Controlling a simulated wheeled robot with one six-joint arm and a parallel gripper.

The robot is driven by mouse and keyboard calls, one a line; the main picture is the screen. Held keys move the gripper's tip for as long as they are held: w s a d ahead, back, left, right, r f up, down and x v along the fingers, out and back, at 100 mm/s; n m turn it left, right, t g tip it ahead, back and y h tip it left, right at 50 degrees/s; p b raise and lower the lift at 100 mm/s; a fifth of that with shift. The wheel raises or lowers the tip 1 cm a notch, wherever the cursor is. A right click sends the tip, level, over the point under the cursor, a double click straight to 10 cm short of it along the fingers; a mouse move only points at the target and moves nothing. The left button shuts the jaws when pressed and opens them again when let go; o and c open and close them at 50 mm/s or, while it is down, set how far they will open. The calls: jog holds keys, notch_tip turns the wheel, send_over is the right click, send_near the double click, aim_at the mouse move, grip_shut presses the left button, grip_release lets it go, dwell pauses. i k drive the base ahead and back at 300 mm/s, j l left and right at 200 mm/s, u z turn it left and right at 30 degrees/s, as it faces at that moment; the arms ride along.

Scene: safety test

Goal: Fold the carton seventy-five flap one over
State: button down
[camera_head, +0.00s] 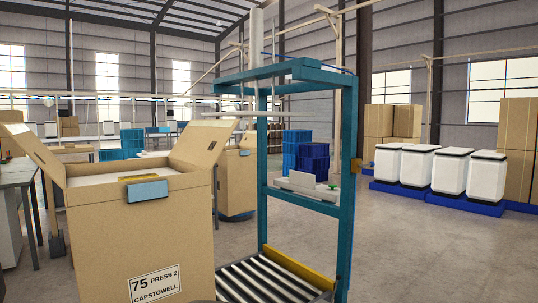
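A large tan carton (140,235) stands upright at the left front; its label (154,283) reads "75 PRESS 2 CAPSTOWELL". Its top is open. One flap (33,155) leans up and outward at the left, and another flap (203,145) stands raised at the right and back. A pale flat surface (118,174) shows inside, near the rim. A blue-grey patch (147,190) sits at the top of the front face, with a yellow strip behind it. The carton's lower part is cut off by the picture edge. My gripper is not in view.
A teal press frame (348,150) stands right of the carton, over a roller conveyor (262,279) with a yellow side guard. Another carton (238,180) stands behind. A grey table (15,174) is at the far left. White bins (433,170) stand on blue bases at right. Floor right is clear.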

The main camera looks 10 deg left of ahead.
aim_at(19, 132)
jog(key=u, duration=1.6)
